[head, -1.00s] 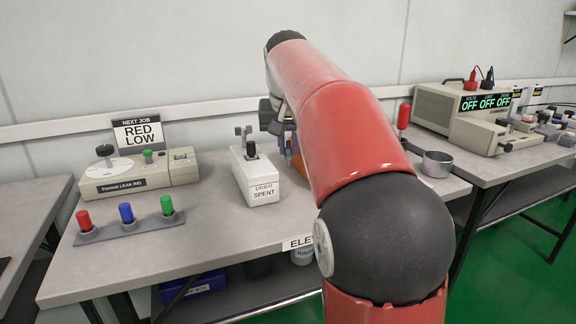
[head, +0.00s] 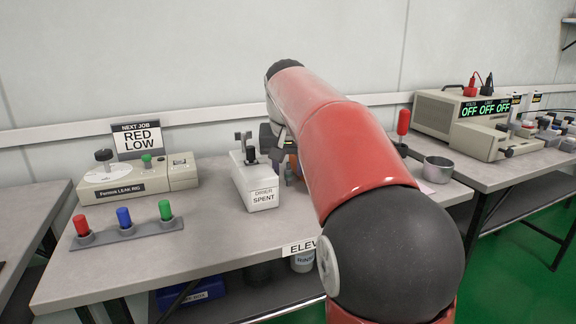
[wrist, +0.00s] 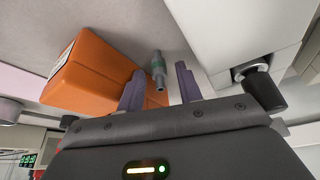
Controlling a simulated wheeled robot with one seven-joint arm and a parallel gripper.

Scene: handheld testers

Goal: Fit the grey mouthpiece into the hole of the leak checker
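A small grey-green tube, which looks like the grey mouthpiece (wrist: 158,68), is between my gripper's fingers in the wrist view. My gripper (wrist: 160,88) is open, one purple-grey finger on each side of the tube, with gaps visible. An orange block-shaped device (wrist: 92,75) is left of the tube; I cannot tell whether they touch. In the head view my arm hides the tube and my fingertips.
A white box marked DRIER SPENT (head: 262,199) stands left of my gripper in the head view and close on the right in the wrist view (wrist: 225,30). A rack (head: 125,232) holds red, blue and green knobs. A metal cup (head: 437,170) is right of my arm.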

